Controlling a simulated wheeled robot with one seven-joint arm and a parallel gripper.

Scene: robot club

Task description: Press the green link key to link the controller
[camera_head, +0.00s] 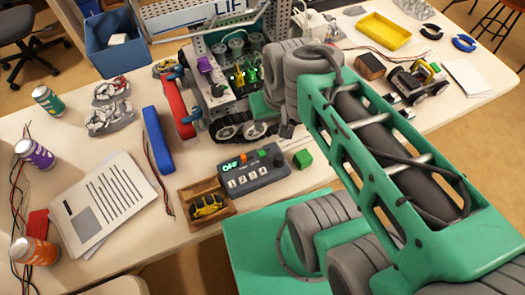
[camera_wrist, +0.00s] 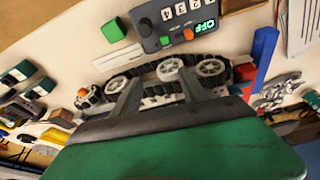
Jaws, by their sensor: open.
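The controller (camera_head: 256,178) is a dark grey box on the table, with a lit green OFF display and a row of numbered keys. It also shows at the top of the wrist view (camera_wrist: 170,14). There the green link key (camera_wrist: 166,41) sits between an orange key (camera_wrist: 188,34) and a dark knob (camera_wrist: 144,28). My gripper (camera_wrist: 160,84) is open, its two grey fingers apart with nothing held. It is over the tracked robot, apart from the controller. In the head view my arm hides the fingertips.
A tracked robot model (camera_head: 232,125) stands just behind the controller. A small green cube (camera_head: 303,158) lies to the controller's right, and a wooden tray (camera_head: 188,203) with a yellow-black item touches or nearly touches its left. A blue bar (camera_head: 157,140) and papers (camera_head: 104,203) lie further left.

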